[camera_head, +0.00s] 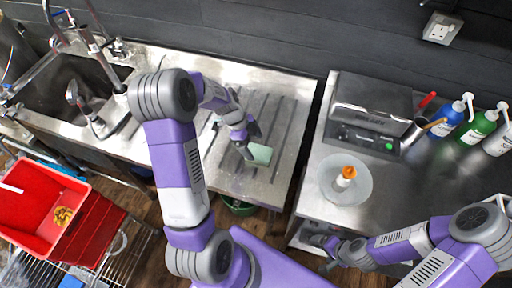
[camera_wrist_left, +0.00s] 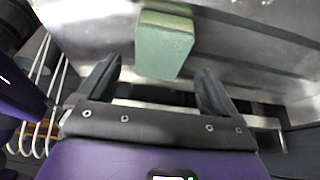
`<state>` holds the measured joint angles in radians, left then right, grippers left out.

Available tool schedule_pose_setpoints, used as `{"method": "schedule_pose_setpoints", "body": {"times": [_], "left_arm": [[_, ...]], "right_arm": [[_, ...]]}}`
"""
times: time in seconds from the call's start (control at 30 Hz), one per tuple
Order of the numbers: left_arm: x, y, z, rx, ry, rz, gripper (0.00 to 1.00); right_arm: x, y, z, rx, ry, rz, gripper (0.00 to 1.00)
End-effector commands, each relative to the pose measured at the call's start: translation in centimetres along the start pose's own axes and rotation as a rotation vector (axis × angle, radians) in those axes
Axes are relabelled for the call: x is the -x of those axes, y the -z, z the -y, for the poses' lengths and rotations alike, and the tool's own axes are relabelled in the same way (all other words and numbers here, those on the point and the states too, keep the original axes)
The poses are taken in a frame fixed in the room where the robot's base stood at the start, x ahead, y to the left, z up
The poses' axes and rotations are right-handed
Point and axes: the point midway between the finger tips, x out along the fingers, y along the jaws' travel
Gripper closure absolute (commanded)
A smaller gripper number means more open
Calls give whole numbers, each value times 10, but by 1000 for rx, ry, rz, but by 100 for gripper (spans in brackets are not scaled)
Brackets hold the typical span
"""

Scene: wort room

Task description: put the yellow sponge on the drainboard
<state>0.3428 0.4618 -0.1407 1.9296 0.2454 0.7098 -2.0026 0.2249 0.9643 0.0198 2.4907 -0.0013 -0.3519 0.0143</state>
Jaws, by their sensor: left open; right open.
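A pale green, block-shaped sponge (camera_head: 260,154) lies near the front edge of the grooved steel drainboard (camera_head: 286,135). In the left wrist view the block (camera_wrist_left: 163,45) is green on the faces I see; no clearly yellow face shows. My left gripper (camera_head: 246,148) is open just left of the block. In the left wrist view the block lies ahead of and between the spread fingertips (camera_wrist_left: 158,72), and nothing is gripped. A small yellow item (camera_head: 63,216) lies in the red crate; I cannot tell what it is. My right gripper (camera_head: 322,252) is open, low by the right counter's front edge.
The sink (camera_head: 62,85) with its taps is at the left. A red crate (camera_head: 30,205) stands on a wire rack. The right counter holds a steel box (camera_head: 370,110), a pale dish (camera_head: 335,185) with an orange-topped item, and several pump bottles (camera_head: 478,127). A gap separates the counters.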

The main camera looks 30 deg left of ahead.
Motion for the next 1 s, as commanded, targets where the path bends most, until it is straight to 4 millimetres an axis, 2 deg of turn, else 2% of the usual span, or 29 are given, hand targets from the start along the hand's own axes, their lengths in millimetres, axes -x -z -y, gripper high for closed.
{"method": "schedule_pose_setpoints", "body": {"times": [0.03,0.2,0.4,0.57,1.0], "left_arm": [[15,0,1,1,7,1,7],[51,0,1,0,6,1,7],[79,0,1,1,3,1,7],[86,0,0,1,0,0,7],[86,0,0,1,0,0,7]], "right_arm": [[2,0,1,0,0,0,11],[5,0,2,0,0,0,11],[6,0,2,0,0,0,11],[7,0,3,0,0,0,11],[7,0,2,0,0,0,11]]}}
